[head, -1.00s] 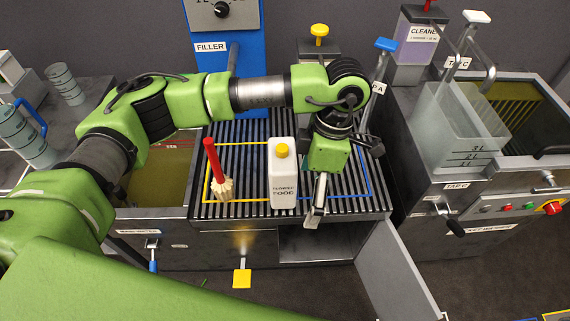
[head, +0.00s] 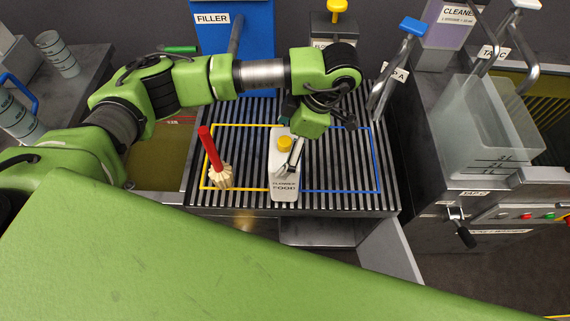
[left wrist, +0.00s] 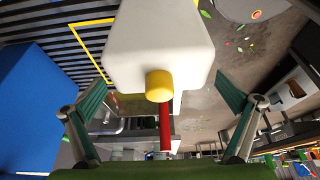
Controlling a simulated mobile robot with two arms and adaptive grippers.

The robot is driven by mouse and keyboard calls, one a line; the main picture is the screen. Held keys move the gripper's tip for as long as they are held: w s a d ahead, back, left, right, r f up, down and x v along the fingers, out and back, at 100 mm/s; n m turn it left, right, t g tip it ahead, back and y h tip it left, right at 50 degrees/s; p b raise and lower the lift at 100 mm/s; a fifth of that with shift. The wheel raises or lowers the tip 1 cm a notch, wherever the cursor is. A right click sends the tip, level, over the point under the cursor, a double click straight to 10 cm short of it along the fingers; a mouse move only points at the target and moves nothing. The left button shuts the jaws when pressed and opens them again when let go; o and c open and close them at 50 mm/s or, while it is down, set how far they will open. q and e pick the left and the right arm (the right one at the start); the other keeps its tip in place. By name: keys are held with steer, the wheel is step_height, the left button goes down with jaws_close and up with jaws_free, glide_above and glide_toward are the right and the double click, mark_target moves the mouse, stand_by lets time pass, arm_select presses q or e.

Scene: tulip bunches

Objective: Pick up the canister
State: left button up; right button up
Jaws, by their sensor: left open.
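The canister (head: 284,182) is white with a yellow cap and a "FLOWER FOOD" label. It stands upright on the slatted grate, at the yellow frame's right edge. My left gripper (head: 292,158) is open, and a finger covers part of the canister's front. In the left wrist view the canister (left wrist: 160,42) lies beyond and between the spread fingers of my left gripper (left wrist: 160,86), its cap facing the camera. Clear gaps show at both sides there. My right gripper is not in view.
A red-handled brush (head: 212,158) stands left of the canister inside the yellow frame. The blue-framed area (head: 350,170) to the right is bare. A clear measuring tank (head: 486,128) stands further right, and a blue filler (head: 238,60) is behind.

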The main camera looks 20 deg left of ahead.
arm_select(q)
steer(key=shift+s+f, duration=0.1)
steer(key=shift+f, duration=0.55)
steer(key=x, duration=0.3)
steer(key=shift+f+p, duration=0.25)
steer(key=shift+p, duration=0.05)
steer(key=shift+a+f, duration=0.1)
steer(key=shift+f, duration=0.15)
steer(key=shift+c, duration=0.7)
steer(key=shift+w, duration=0.2)
steer(key=c, duration=1.8)
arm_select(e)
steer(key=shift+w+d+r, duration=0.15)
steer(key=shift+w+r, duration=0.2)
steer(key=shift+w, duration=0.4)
arm_select(q)
steer(key=shift+o, duration=0.2)
steer(key=shift+r, duration=0.1)
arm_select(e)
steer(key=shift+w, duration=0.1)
